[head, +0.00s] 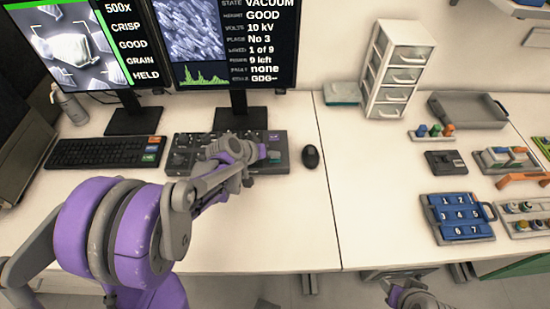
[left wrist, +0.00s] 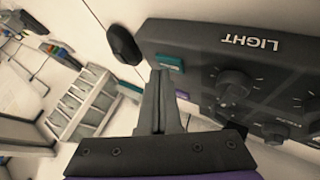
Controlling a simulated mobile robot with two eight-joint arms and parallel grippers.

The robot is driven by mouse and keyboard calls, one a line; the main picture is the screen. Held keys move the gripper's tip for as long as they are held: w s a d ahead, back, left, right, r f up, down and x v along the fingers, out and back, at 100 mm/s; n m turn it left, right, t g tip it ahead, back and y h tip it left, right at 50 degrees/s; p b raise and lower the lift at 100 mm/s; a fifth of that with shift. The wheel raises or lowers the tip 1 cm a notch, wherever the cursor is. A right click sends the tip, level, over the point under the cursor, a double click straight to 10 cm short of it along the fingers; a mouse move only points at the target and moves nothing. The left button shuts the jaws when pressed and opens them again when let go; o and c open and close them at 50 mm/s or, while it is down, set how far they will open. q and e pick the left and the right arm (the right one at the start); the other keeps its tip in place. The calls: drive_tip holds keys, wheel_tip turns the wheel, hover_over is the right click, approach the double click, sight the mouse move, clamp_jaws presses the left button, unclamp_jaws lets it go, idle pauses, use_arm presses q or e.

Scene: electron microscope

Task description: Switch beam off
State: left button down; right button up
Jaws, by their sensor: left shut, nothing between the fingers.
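The dark control panel (head: 190,160) lies on the desk below the right monitor. My left gripper (head: 260,153) is over the panel's right end, its fingers shut and empty. A teal button (head: 274,157) sits at that end, close to the fingertips. In the left wrist view the fingers (left wrist: 160,75) point at the teal button (left wrist: 170,62); I cannot tell whether they touch it. The panel (left wrist: 200,35) there shows a LIGHT label and a large knob (left wrist: 236,85). My right gripper (head: 392,288) is low at the bottom right, its jaws unclear.
A black mouse (head: 311,157) lies just right of the panel, and a keyboard (head: 105,151) to its left. The right monitor (head: 225,40) reads VACUUM, GOOD, 10 kV. A drawer tower (head: 398,70) and a blue numbered tray (head: 458,216) stand right. The front desk is mostly clear.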

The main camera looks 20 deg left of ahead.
sight(273, 161)
use_arm(q)
drive_tip(key=shift+f, duration=0.35)
drive_tip(key=shift+r, duration=0.1)
idle(0.4)
drive_tip(key=shift+r+p, duration=0.35)
drive_tip(key=shift+r, duration=0.35)
drive_tip(key=shift+r+p, duration=1.75)
drive_tip(key=shift+r, duration=0.85)
drive_tip(key=shift+f, duration=0.1)
